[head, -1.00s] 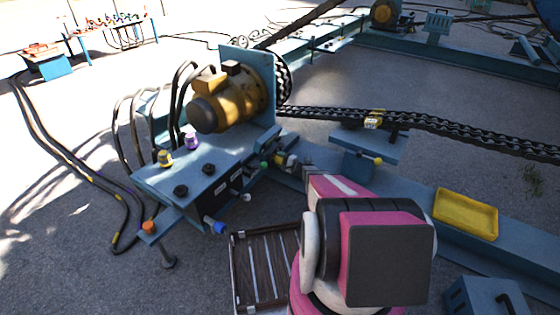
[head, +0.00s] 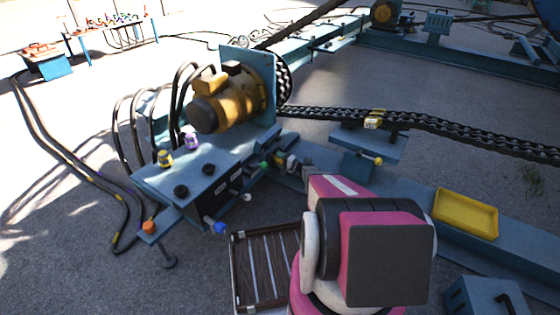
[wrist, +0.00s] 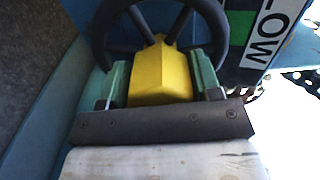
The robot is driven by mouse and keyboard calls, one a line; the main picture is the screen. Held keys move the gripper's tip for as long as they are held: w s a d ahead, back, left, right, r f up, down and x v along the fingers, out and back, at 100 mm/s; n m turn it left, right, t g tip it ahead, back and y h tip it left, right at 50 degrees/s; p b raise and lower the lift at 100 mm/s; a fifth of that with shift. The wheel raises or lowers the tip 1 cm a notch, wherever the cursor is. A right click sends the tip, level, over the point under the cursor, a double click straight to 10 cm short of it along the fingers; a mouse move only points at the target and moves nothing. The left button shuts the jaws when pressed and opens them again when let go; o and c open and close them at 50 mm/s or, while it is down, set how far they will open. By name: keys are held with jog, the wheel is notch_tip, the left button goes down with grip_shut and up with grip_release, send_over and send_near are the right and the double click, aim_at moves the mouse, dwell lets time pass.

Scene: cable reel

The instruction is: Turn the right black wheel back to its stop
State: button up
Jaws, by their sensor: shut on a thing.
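A black spoked wheel (wrist: 99,47) fills the top of the wrist view, beside a dark panel with a white "LOW" label (wrist: 268,32). A yellow block (wrist: 162,76) lies in front of its spokes. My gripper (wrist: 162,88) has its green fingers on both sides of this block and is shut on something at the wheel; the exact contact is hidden. In the head view, my gripper (head: 284,161) is at the right end of the blue control box (head: 160,183). I cannot make out the gripped wheel there.
A yellow motor (head: 217,105) and upright blue plate (head: 262,75) stand behind the box. A black chain (head: 440,125) runs right from there. A yellow tray (head: 466,214) lies on the blue beam. A slatted crate (head: 266,268) stands in front. Cables lie at left.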

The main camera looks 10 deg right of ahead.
jog(key=o, duration=1.2)
jog(key=shift+o, duration=0.2)
jog(key=v, duration=1.1)
jog(key=shift+a+r, duration=0.1)
jog(key=s+a+r+n+g+h, duration=0.3)
jog(key=s+a+r+n+g, duration=0.3)
jog(key=s+a+r+g, duration=0.65)
jog(key=s+r+n+h, duration=0.2)
jog(key=s+r+h, duration=0.7)
jog(key=s, duration=0.7)
notch_tip(320, 180, up, 3)
jog(key=shift+a+r+n+h, duration=0.15)
jog(key=shift+a+n+h, duration=0.2)
jog(key=shift+n+h, duration=0.05)
